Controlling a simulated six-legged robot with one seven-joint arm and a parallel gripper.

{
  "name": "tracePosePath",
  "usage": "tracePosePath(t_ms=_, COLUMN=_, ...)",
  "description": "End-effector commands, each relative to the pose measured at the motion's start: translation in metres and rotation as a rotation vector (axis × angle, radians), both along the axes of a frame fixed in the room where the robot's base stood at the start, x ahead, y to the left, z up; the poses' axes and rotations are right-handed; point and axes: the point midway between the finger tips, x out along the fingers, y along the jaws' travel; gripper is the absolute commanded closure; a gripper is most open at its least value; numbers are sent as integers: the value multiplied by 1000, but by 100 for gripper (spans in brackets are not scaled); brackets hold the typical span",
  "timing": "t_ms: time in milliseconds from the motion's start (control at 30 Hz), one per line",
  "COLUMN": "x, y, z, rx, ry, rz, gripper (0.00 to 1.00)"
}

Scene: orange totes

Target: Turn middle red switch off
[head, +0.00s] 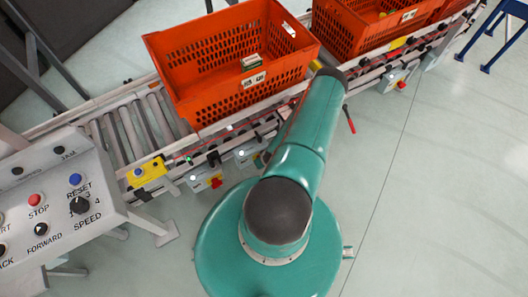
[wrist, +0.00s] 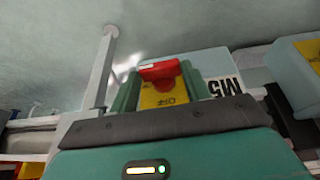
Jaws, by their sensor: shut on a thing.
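Another red switch (head: 215,183) shows left of my arm, low on the conveyor's near side. A further red switch (head: 402,85) shows to the right of my arm.
An orange tote (head: 205,108) with a small item in it stands on the roller conveyor (head: 130,125). More orange totes (head: 345,45) stand to the right. A control panel (head: 55,205) with buttons and knobs is at the left.

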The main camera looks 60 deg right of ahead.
Motion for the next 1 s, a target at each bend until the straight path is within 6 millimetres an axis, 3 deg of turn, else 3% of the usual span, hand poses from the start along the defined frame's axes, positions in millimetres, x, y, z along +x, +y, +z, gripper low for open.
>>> tracePosePath(t_ms=1000, x=9, y=15, z=-5, rx=-538, ry=241, rz=8, gripper=76)
